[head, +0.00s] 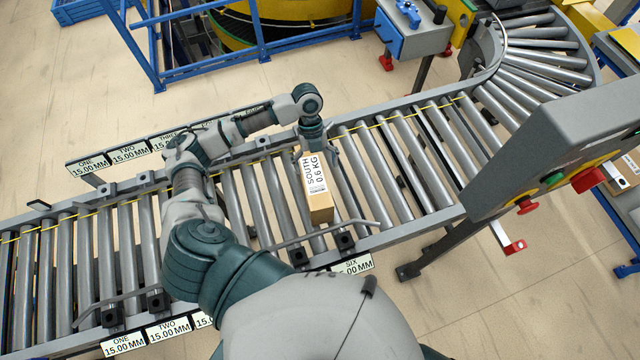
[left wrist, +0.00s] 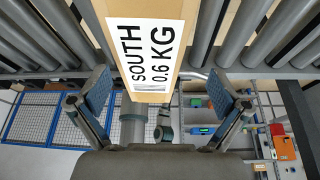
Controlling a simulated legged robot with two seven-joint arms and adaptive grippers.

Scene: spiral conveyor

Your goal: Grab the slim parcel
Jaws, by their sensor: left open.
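The slim parcel (head: 320,200) is a narrow tan box with a white label reading SOUTH 0.6 KG. It lies lengthwise along the rollers of the conveyor (head: 400,165). My left gripper (head: 312,142) is at the parcel's far end in the head view, and the wrist partly hides that end. In the left wrist view the parcel (left wrist: 152,45) shows at top centre. The two padded fingers of the left gripper (left wrist: 157,103) are spread wide, with the parcel's end between and beyond them. I see no finger touching it. My right gripper is not in view.
A grey control box (head: 560,150) with red and green buttons stands over the belt at right. Side rails and numbered plates (head: 130,153) line the conveyor. A blue fence (head: 260,50) stands behind. The rollers right of the parcel are clear.

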